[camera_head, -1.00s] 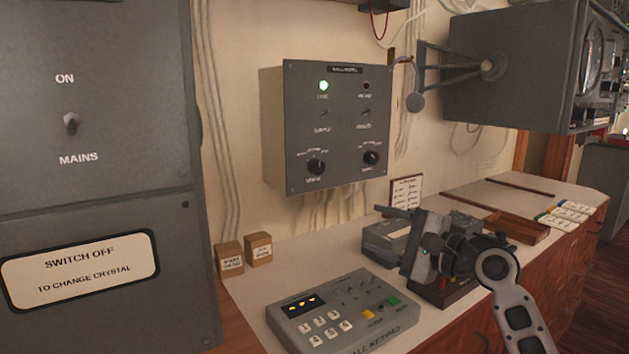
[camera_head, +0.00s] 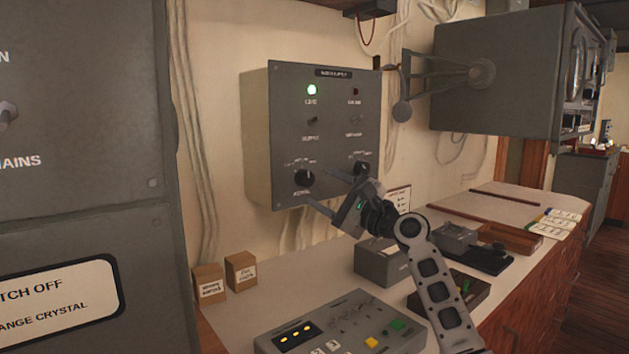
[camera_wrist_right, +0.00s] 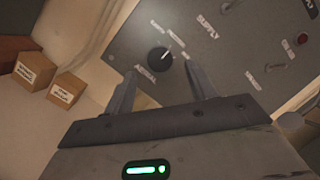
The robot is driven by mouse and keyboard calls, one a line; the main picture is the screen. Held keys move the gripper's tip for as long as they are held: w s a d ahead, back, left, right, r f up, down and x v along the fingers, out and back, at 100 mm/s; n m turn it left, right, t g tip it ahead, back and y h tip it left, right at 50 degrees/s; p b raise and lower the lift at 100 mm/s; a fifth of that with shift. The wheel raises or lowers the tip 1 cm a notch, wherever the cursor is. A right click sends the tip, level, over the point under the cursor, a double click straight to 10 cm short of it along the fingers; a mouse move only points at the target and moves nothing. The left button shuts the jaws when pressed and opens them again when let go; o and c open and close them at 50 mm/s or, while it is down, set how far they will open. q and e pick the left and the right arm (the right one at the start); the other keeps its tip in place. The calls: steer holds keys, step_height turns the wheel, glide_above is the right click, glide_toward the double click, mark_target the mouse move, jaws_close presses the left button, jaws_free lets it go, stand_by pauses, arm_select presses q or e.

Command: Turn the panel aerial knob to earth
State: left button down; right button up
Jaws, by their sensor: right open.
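The wall panel (camera_head: 345,110) is a grey box with a lit green lamp. Its aerial knob (camera_head: 304,177) is the round black knob at the lower left; a second black knob (camera_head: 361,169) is at the lower right. In the right wrist view the aerial knob (camera_wrist_right: 159,60) has a white pointer mark aimed up and right; the small position labels are too blurred to read surely. My right gripper (camera_head: 316,188) is open and empty, in front of the panel's lower part. In the wrist view its fingertips (camera_wrist_right: 160,70) lie either side of the knob, seemingly short of it. My left gripper is out of view.
Below are the desk (camera_head: 235,310), a keypad unit (camera_head: 335,325) and two small cardboard boxes (camera_head: 208,284). A large grey cabinet (camera_head: 90,200) stands close on the left. A bracketed grey unit (camera_head: 500,75) juts out at the upper right.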

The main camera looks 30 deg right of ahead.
mark_target(309, 181)
steer(key=x, duration=0.2)
steer(key=shift+w+r, duration=0.1)
steer(key=shift+w, duration=0.15)
steer(key=shift+w+a+r, duration=0.1)
steer(key=shift+w+a, duration=0.1)
steer(key=shift+w, duration=0.35)
steer(key=c, duration=1)
